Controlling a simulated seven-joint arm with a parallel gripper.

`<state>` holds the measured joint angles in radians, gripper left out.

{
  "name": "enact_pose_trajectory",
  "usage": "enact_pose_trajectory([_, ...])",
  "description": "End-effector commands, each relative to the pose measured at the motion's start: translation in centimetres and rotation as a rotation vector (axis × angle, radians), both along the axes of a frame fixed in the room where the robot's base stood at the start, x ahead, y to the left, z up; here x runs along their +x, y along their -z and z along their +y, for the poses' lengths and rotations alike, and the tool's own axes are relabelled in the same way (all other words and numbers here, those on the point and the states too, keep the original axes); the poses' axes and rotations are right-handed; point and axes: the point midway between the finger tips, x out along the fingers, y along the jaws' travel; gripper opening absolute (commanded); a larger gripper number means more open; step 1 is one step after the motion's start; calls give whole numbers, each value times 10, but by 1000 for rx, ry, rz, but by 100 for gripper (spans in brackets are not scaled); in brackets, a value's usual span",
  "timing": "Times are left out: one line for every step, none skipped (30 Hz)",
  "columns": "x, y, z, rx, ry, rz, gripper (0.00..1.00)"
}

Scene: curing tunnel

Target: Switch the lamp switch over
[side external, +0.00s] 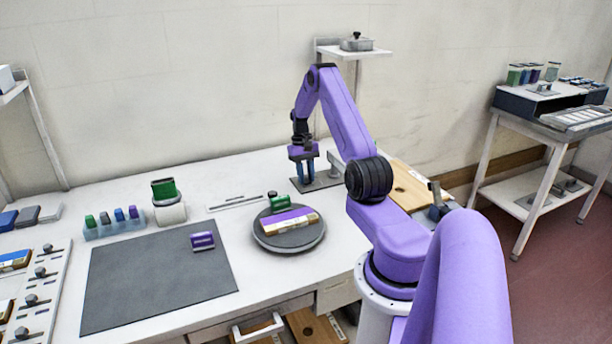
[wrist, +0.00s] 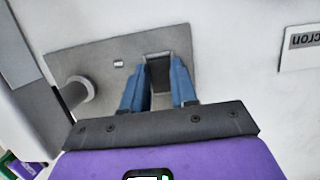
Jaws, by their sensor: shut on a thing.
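A grey base plate (side external: 326,181) lies on the white bench near the wall, under my gripper (side external: 307,177). In the wrist view the plate (wrist: 105,62) carries a small light mark, a round post (wrist: 76,92) at its left and a dark, narrow piece, seemingly the lamp switch (wrist: 158,74). My gripper (wrist: 161,76) points down, its two blue fingers on either side of this piece, shut on it. The fingers hide part of its sides, so which way it is thrown cannot be told.
A round turntable (side external: 290,243) with a purple-and-wood block (side external: 290,222) stands in front of the plate. A dark mat (side external: 150,280) lies at the left. A wooden board (side external: 408,188) lies right of the plate, and a small shelf (side external: 360,52) stands behind.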

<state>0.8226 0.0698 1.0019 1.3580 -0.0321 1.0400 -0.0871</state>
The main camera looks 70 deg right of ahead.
Motion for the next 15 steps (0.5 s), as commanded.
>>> enact_pose_trajectory([0,0,0,-1,0,-1,0])
enact_pose_trajectory([0,0,0,-1,0,-1,0])
enact_pose_trajectory([0,0,0,-1,0,-1,37])
enact_pose_trajectory([0,0,0,-1,0,-1,47])
enact_pose_trajectory([0,0,0,-1,0,-1,53])
enact_pose_trajectory([0,0,0,-1,0,-1,53])
enact_pose_trajectory([0,0,0,-1,0,-1,53])
enact_pose_trajectory([0,0,0,-1,0,-1,53])
enact_pose_trajectory([0,0,0,-1,0,-1,53])
enact_pose_trajectory([0,0,0,-1,0,-1,53])
enact_pose_trajectory([0,0,0,-1,0,-1,53])
enact_pose_trajectory([0,0,0,-1,0,-1,53])
enact_pose_trajectory([0,-1,0,-1,0,-1,53])
enact_pose_trajectory([0,-1,0,-1,0,-1,53])
enact_pose_trajectory([1,-2,-1,-1,0,-1,53])
